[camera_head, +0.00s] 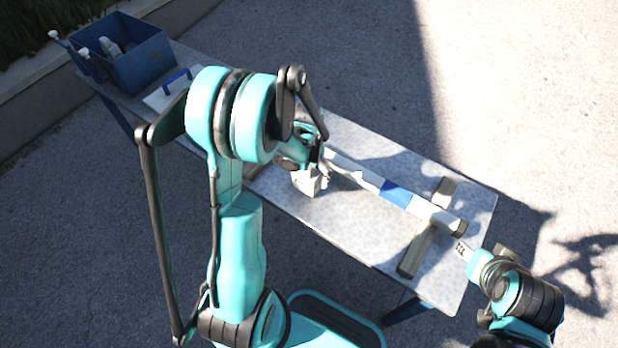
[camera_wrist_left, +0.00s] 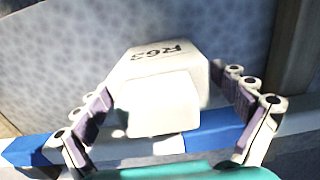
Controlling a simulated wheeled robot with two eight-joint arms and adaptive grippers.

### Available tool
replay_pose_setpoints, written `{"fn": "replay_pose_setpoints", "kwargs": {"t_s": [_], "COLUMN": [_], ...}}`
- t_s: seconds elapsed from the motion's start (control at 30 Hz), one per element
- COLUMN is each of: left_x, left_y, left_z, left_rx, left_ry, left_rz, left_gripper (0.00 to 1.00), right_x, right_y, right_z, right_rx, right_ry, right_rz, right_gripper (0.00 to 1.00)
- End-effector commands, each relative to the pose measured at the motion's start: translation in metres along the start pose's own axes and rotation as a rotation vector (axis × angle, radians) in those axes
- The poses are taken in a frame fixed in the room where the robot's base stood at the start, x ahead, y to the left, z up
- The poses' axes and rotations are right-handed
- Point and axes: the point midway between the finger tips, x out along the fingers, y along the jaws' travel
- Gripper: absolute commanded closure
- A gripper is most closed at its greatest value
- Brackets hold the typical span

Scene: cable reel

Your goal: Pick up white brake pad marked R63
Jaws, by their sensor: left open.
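The white brake pad marked R63 (camera_wrist_left: 158,62) lies on the grey speckled tabletop in the left wrist view, its mark upside down there. It also shows as a small pale block (camera_head: 308,183) in the head view, partly covered by my gripper. My left gripper (camera_wrist_left: 168,88) is open, with one finger on each side of the pad. I cannot tell whether either finger touches it. The left gripper (camera_head: 318,168) is partly hidden by its own arm in the head view. My right gripper (camera_head: 466,252) is at the table's right end, its jaws unclear.
A white and blue rod (camera_head: 397,194) runs beside the pad and across a wooden bar (camera_head: 416,253) near the table's right end. A blue crate (camera_head: 135,65) with bottles stands at the table's far left. Bare tabletop (camera_head: 350,235) lies in front of the rod.

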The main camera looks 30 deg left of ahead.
Motion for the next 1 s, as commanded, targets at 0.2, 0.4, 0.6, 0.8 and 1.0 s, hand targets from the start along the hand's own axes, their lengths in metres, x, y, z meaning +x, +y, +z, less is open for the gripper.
{"fn": "replay_pose_setpoints", "kwargs": {"t_s": [0.2,0.4,0.6,0.8,1.0], "left_x": [0.030,0.028,0.028,0.028,0.027], "left_y": [-0.001,-0.001,-0.001,0.000,0.000], "left_z": [-0.001,-0.001,-0.001,-0.001,-0.001], "left_rx": [0.000,0.000,0.000,0.000,0.000], "left_ry": [0.000,0.000,0.000,0.000,0.000], "left_rz": [0.000,0.000,0.000,0.000,0.000], "left_gripper": [0.03,0.06,0.59,0.88,0.88], "right_x": [0.013,0.011,0.011,0.011,0.011], "right_y": [0.000,0.000,0.000,0.000,0.000], "right_z": [0.009,0.008,0.008,0.008,0.007], "right_rx": [0.000,0.000,0.000,0.000,0.000], "right_ry": [0.000,0.000,0.000,0.000,0.000], "right_rz": [0.000,0.000,0.000,0.000,0.000], "right_gripper": [0.60,0.60,0.60,0.60,0.60]}}
